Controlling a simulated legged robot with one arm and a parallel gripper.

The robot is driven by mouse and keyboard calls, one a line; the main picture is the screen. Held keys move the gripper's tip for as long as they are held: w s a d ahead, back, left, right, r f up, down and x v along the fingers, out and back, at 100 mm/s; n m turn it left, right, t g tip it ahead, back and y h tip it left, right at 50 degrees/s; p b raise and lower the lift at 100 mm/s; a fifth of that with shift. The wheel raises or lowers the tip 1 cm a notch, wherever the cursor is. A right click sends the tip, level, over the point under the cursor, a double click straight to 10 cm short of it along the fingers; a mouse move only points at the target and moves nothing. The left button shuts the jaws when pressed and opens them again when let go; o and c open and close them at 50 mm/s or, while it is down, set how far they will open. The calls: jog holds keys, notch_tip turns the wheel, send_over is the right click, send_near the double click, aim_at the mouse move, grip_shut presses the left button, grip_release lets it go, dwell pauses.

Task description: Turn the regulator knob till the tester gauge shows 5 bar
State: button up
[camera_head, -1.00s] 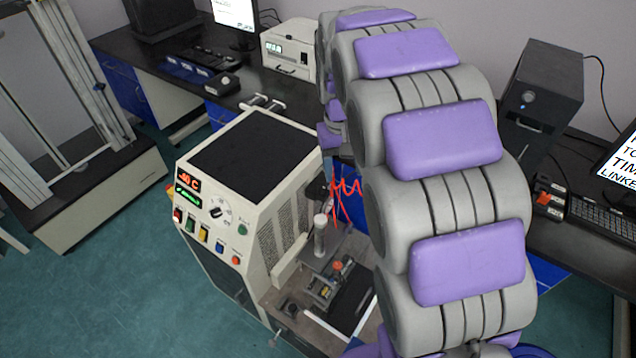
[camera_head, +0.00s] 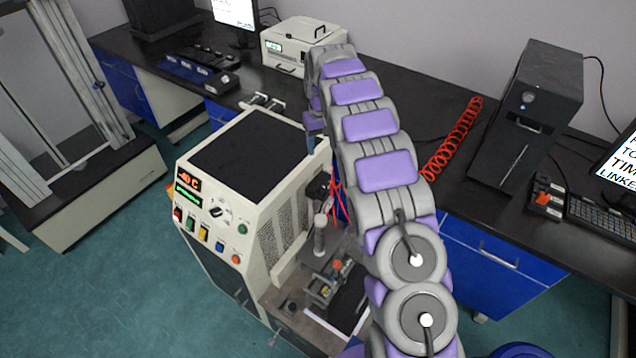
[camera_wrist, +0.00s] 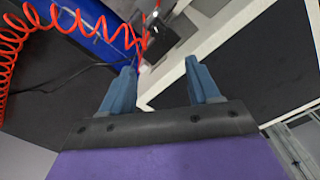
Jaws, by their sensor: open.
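The tester is the white cabinet (camera_head: 275,170) with a black top, left of my arm. A small black fitting (camera_head: 318,187) on its right side, with thin red hose at it, looks like the regulator; its knob cannot be made out. In the wrist view a dark fitting (camera_wrist: 152,40) with red hose shows beyond the fingertips. No gauge face or pressure reading can be made out. My gripper (camera_head: 315,140) is above the cabinet's right edge, apart from the fitting. In the wrist view its two blue fingers (camera_wrist: 160,75) are apart with nothing between them.
A red coiled hose (camera_head: 455,140) lies on the black bench to the right, near a black computer tower (camera_head: 525,115). The tester's panel (camera_head: 205,220) has buttons and a dial. A clear cylinder (camera_head: 320,235) stands on its front platform. A white instrument (camera_head: 300,45) is behind.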

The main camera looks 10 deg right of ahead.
jog(key=d, duration=0.2)
jog(key=b, duration=0.2)
send_near(323, 184)
jog(key=f, duration=0.2)
jog(key=d+f+b, duration=0.1)
jog(key=f, duration=0.2)
jog(key=shift+s+f, duration=0.1)
jog(key=shift+f, duration=0.15)
jog(key=f, duration=0.1)
jog(key=a+f, duration=0.1)
jog(key=f, duration=0.1)
jog(key=shift+a+f, duration=0.2)
jog(key=shift+a, duration=0.3)
jog(key=shift+d, duration=0.55)
jog(key=shift+c, duration=0.2)
jog(key=shift+d, duration=0.3)
jog(key=c, duration=0.3)
jog(key=shift+a, duration=0.5)
jog(key=c, duration=0.4)
jog(key=shift+r, duration=0.1)
jog(key=c, duration=0.3)
jog(key=shift+d, duration=0.2)
